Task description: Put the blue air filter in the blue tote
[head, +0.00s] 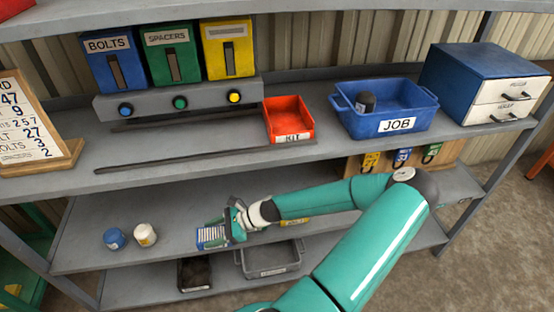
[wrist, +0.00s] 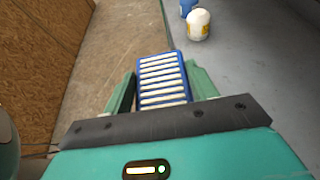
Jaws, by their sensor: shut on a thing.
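The blue air filter (wrist: 162,80) is a blue-framed block with white pleats. In the wrist view my gripper (wrist: 165,88) is shut on it, with a green finger on each side. In the head view my gripper (head: 232,226) holds the filter (head: 212,236) by the front of the middle shelf. I cannot tell whether the filter touches that shelf. The blue tote (head: 409,104), labelled JOB, stands on the upper shelf to the right, with a dark cylindrical object (head: 366,103) inside.
A red KIT bin (head: 289,118) stands left of the tote, and a blue drawer cabinet (head: 470,75) right of it. A blue jar (head: 115,238) and a white jar (head: 145,234) stand on the middle shelf. The upper shelf's front edge lies between filter and tote.

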